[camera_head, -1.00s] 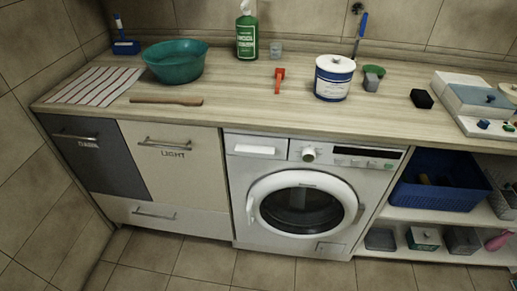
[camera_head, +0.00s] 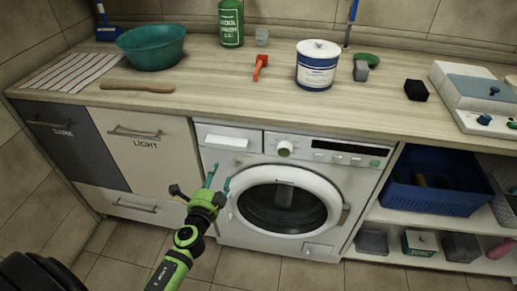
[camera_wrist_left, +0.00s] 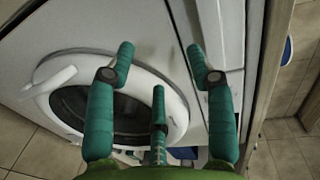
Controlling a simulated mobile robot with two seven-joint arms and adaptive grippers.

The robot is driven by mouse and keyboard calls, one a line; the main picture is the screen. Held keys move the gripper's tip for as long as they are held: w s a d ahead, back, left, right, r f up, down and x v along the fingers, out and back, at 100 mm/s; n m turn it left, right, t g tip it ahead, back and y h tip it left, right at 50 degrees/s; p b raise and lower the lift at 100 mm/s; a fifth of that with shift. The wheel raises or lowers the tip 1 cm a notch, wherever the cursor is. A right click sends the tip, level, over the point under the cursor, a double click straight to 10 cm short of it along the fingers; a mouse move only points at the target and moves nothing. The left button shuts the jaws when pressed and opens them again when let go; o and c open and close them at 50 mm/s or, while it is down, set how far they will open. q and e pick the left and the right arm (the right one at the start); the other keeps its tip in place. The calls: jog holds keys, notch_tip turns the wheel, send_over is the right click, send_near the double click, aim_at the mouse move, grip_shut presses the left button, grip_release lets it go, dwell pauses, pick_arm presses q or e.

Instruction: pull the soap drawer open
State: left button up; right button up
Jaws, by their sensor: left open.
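The soap drawer (camera_head: 227,141) is the white front with a pale grip at the top left of the washing machine (camera_head: 250,163). It looks shut, flush with the machine's front. My left gripper (camera_head: 218,177) is open and empty, below the drawer and left of the round door (camera_head: 288,199). Its green fingers point up toward the machine and look apart from the drawer. In the left wrist view, the spread fingers of my left gripper (camera_wrist_left: 160,52) show in front of the machine, with the round door (camera_wrist_left: 110,95) behind them. My right gripper is not in view.
The wooden countertop (camera_head: 210,100) overhangs the machine. A light cupboard door (camera_head: 146,158) with a bar handle is to the left. Open shelves with a blue basket (camera_head: 436,188) are to the right. The tiled floor in front is mostly clear.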

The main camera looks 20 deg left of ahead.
aim_at(226, 148)
pick_arm(q)
jog(key=shift+m+t, duration=0.6)
jog(key=shift+t, duration=0.1)
jog(key=w+r, duration=0.1)
jog(key=w, duration=0.1)
jog(key=w+r, duration=0.2)
jog(key=w, duration=0.1)
jog(key=w+a+r, duration=0.1)
jog(key=w, duration=0.2)
jog(key=shift+w+r, duration=0.2)
jog(key=shift+r, duration=0.2)
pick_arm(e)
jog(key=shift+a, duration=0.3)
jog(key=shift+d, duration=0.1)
pick_arm(q)
grip_shut()
